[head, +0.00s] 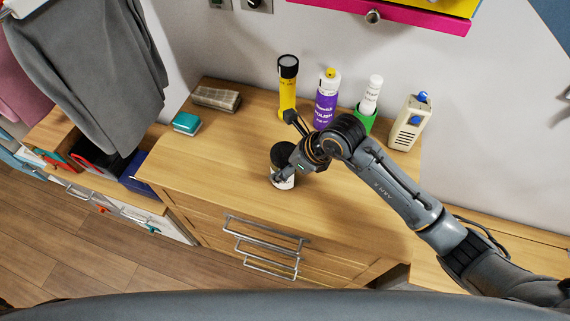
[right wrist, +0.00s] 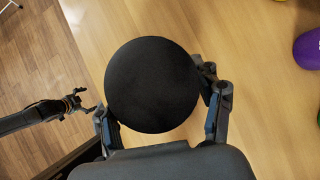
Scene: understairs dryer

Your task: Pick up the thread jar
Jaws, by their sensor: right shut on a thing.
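The thread jar (head: 283,154), with a black lid and a pale label low on its side, is upright at the front middle of the wooden dresser top. Whether its base touches the wood I cannot tell. My right gripper (head: 289,160) is shut on the jar from the right. In the right wrist view the round black lid (right wrist: 152,84) sits between the two fingers of this gripper (right wrist: 163,113) and hides the jar's body. My left gripper (right wrist: 74,104) shows small at the left of the right wrist view, away from the jar; its jaws are unclear.
Behind the jar on the dresser (head: 225,155) stand a yellow tube (head: 287,92), a purple polish bottle (head: 326,100), a green holder (head: 365,119) with a white bottle and a cream spray container (head: 409,123). A teal box (head: 187,123) lies left. Clear wood surrounds the jar's left.

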